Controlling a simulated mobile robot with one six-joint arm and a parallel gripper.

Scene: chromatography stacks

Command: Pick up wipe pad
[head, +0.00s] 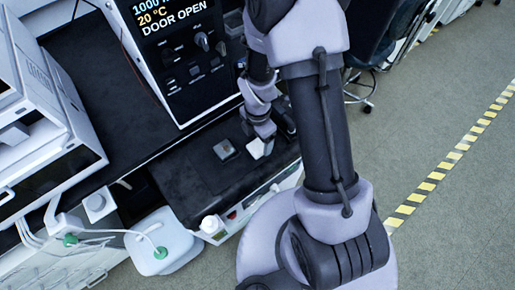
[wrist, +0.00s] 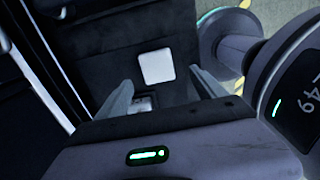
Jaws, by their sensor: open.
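The wipe pad is a flat white square (wrist: 157,67) lying on the dark bench top, seen just beyond my gripper's fingertips in the wrist view. In the head view the white pad (head: 257,148) shows beside the tip of my gripper (head: 264,131), partly covered by it. My gripper (wrist: 161,80) is open, with one grey finger on each side and nothing between them. The pad appears below the fingers. I cannot tell how high the fingers are above it.
A small grey block with a brownish top (head: 225,150) sits left of the pad. A black instrument (head: 180,50) reading "DOOR OPEN" stands behind. A white bottle (head: 212,224) is near the front edge. A white jug (head: 160,240) with a green cap stands at lower left.

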